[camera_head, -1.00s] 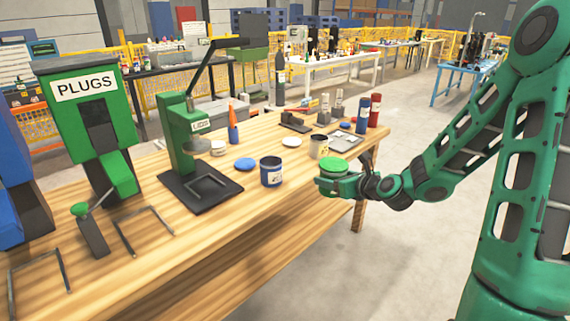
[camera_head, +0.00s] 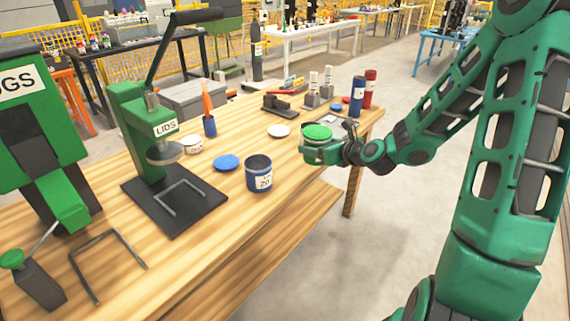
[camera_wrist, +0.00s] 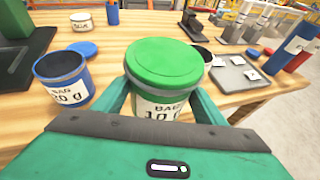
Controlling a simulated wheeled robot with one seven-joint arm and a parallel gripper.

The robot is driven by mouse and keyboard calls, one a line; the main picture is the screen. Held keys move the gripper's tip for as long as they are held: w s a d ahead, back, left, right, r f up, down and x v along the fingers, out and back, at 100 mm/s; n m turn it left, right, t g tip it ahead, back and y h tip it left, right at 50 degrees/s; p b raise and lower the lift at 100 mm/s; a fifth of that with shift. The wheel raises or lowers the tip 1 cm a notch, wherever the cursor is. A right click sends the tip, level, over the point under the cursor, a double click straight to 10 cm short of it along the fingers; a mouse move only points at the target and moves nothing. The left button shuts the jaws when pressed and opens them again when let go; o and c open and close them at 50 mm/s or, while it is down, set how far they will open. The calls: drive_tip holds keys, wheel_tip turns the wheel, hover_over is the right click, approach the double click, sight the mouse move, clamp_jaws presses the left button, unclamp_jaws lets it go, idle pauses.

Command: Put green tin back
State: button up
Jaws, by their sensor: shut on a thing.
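The green tin (camera_head: 317,133) has a green lid on top and a white label; in the wrist view the tin (camera_wrist: 165,75) stands upright between the fingers, its label partly reading "BAG 10 g". My gripper (camera_head: 322,150) is shut around it at the right side of the wooden table. The gripper (camera_wrist: 160,100) also shows in the wrist view, a finger on each side of the tin. The tin's bottom is hidden, so I cannot tell whether it touches the table.
An open blue tin (camera_head: 259,174), a blue lid (camera_head: 227,163) and a white lid (camera_head: 279,131) lie to the left. A green LIDS press (camera_head: 150,135) stands further left. The table front (camera_head: 200,270) has bare wood.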

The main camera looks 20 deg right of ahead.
drive_tip(key=shift+w+a, duration=0.1)
drive_tip(key=shift+a, duration=0.55)
drive_tip(key=shift+w+a+r, duration=0.1)
drive_tip(key=shift+w+a, duration=0.25)
drive_tip(key=w+a+r+n+y, duration=0.1)
drive_tip(key=w+a+r, duration=0.2)
drive_tip(key=w+a, duration=0.35)
drive_tip(key=f, duration=0.6)
drive_tip(key=w+d+f, duration=0.1)
drive_tip(key=f, duration=0.2)
drive_tip(key=shift+f, duration=0.25)
drive_tip(key=o, duration=1.1)
drive_tip(key=shift+f, duration=0.1)
drive_tip(key=shift+o, duration=0.2)
